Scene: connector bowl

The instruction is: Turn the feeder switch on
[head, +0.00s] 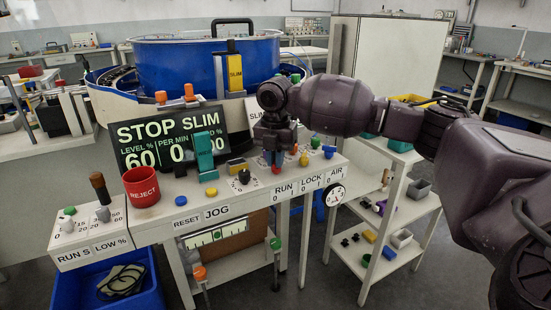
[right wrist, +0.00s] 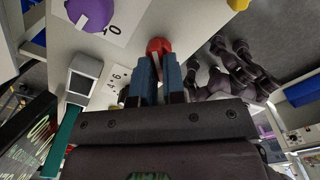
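The control bench (head: 232,220) carries a row of switches with RUN, LOCK and AIR labels. The red switch knob (head: 277,168) is by the RUN label. My right gripper (head: 272,158) points down at this knob. In the right wrist view the red knob (right wrist: 157,45) shows at the tips of my two blue fingers (right wrist: 158,72), with red in the narrow gap between them. The fingers look shut on it; their contact is partly hidden. The display (head: 170,140) reads STOP SLIM, 60 and 0. My left gripper is not in view.
A teal lever (head: 205,152) and a red REJECT cup (head: 141,187) stand to the left. The blue bowl feeder (head: 180,62) is behind. A shelf cart (head: 400,200) is at the right.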

